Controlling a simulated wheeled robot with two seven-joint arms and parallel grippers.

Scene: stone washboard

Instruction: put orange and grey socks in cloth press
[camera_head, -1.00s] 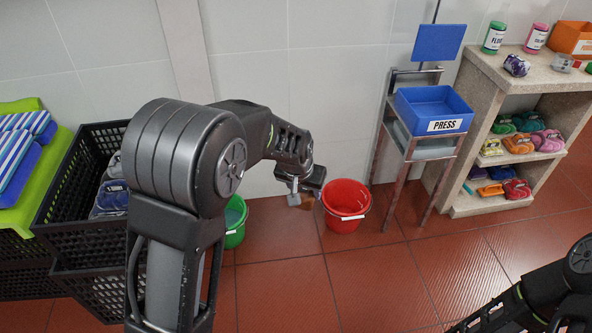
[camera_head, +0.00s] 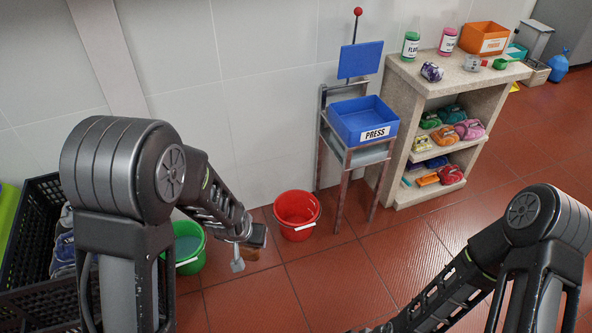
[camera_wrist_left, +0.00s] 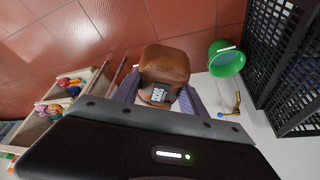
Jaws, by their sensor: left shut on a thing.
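My left gripper (camera_head: 244,254) is shut on a brown-orange sock bundle (camera_wrist_left: 165,65). In the left wrist view the bundle sits between the fingers, with a dark label reading SOCKS. In the head view the bundle is small and partly hidden by the gripper, above the floor. The cloth press (camera_head: 375,133) is a blue tray labelled PRESS on a metal stand, with a blue plate raised above it; the visible tray inside looks empty. The gripper is left of and lower than the press in the picture. A small grey bundle (camera_head: 472,62) lies on the stone shelf. My right gripper is out of frame.
A red bucket (camera_head: 297,214) stands between my left gripper and the press. A green bucket (camera_head: 188,247) and black crates (camera_head: 40,215) are at left. The stone shelf (camera_head: 400,120) with colored bundles stands right of the press. Open tiled floor lies in front.

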